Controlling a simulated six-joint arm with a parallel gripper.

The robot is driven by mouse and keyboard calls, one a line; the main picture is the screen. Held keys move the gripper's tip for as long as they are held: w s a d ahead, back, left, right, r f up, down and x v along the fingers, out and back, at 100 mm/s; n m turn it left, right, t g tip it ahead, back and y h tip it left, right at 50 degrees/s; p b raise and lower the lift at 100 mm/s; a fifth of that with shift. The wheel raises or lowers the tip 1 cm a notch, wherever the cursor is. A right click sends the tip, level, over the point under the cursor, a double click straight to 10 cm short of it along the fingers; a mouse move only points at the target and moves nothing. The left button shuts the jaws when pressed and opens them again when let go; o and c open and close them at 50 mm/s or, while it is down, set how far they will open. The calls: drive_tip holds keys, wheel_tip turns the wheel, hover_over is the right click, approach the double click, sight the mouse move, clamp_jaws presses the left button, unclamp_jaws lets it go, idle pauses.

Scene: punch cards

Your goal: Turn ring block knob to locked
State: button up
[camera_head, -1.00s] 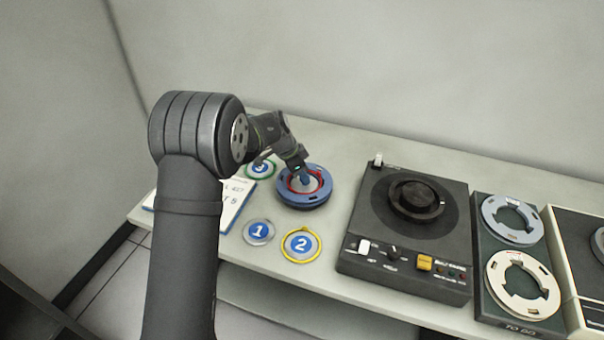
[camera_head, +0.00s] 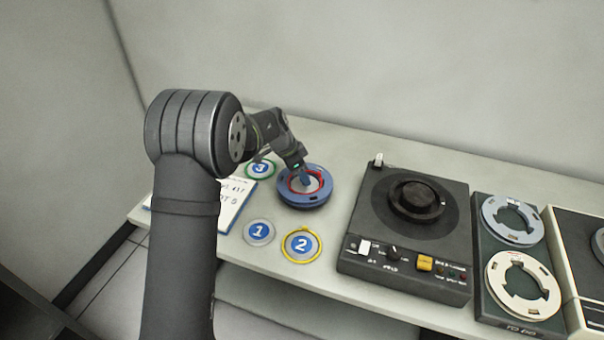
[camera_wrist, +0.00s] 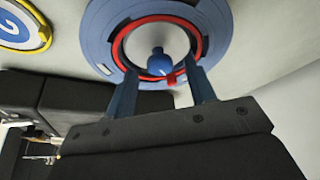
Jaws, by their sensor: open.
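The ring block (camera_head: 304,199) is a round blue block with a red ring on its top, on the table left of the black machine. In the wrist view the ring block (camera_wrist: 108,20) fills the top, with the red ring (camera_wrist: 201,50) around a pale disc. A blue knob (camera_wrist: 159,62) with a small red pointer stands at the disc's centre. My gripper (camera_wrist: 168,80) is open, its two blue fingers apart over the near edge of the red ring. The knob is just beyond the fingertips, and contact cannot be told. The head view shows my gripper (camera_head: 305,180) over the block.
Discs marked 1 (camera_head: 258,232), 2 (camera_head: 302,245) and 3 (camera_head: 260,168) lie around the block. A paper sheet (camera_head: 235,205) is partly behind my arm. A black machine (camera_head: 390,245) and a stand with two reels (camera_head: 522,280) are to the right.

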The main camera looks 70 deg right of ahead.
drive_tip(key=v, duration=1.6)
drive_tip(key=shift+a+r, duration=0.2)
drive_tip(key=x, duration=1.7)
drive_tip(key=shift+d+f, duration=0.2)
drive_tip(key=shift+d, duration=0.05)
drive_tip(key=n, duration=0.2)
drive_tip(key=n+t+h, duration=0.1)
drive_tip(key=n, duration=0.1)
drive_tip(key=n+t, duration=0.1)
drive_tip(key=n, duration=0.1)
drive_tip(key=shift+s+a+n, duration=0.2)
drive_tip(key=shift+s+n, duration=0.05)
drive_tip(key=shift+n, duration=0.15)
drive_tip(key=shift+s+n+t+h, duration=0.15)
drive_tip(key=shift+n+t, duration=0.35)
drive_tip(key=shift+n, duration=0.6)
drive_tip(key=shift+n+t+h, duration=0.15)
drive_tip(key=shift+n+t, duration=0.35)
drive_tip(key=shift+n, duration=0.6)
drive_tip(key=shift+n+t, duration=0.5)
drive_tip(key=shift+n, duration=0.8)
drive_tip(key=shift+o, duration=0.4)
